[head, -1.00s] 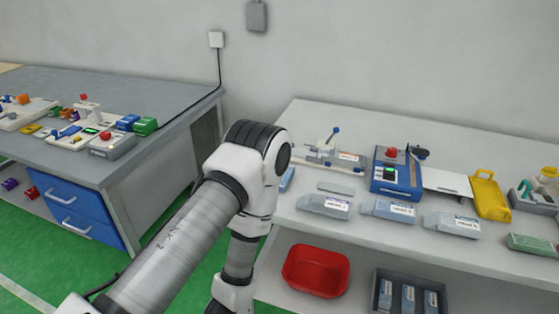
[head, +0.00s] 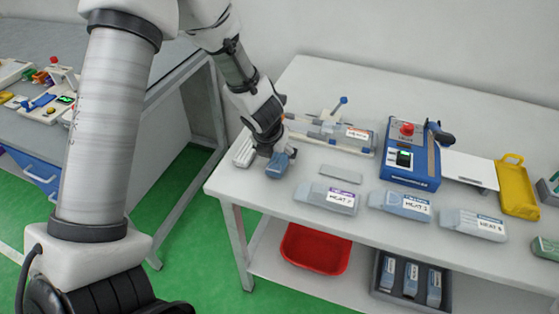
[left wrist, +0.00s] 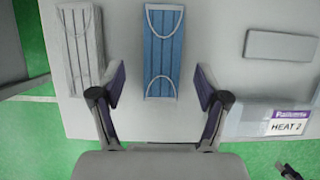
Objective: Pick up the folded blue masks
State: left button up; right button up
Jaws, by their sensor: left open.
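The folded blue masks (left wrist: 163,55) lie flat as a narrow pleated stack with white ear loops, in the upper middle of the left wrist view. In the head view the blue masks (head: 279,166) show at the left end of the white table, partly hidden by my left gripper (head: 272,150). In the left wrist view my left gripper (left wrist: 158,92) is open and empty, its two fingers apart on either side of the masks' near end. A grey-white pleated stack (left wrist: 82,50) lies to the left of the blue one. My right gripper is not in view.
A blue device with a red button (head: 409,155) stands farther right. A red tub (head: 316,248) sits on the shelf below.

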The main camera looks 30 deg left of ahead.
aim_at(280, 157)
pick_arm(q)
jog(key=shift+w+f, duration=0.9)
jog(key=shift+f, duration=0.3)
jog(key=shift+s+r, duration=0.15)
jog(key=shift+s, duration=0.15)
jog(key=c, duration=0.9)
jog(key=shift+c, duration=0.2)
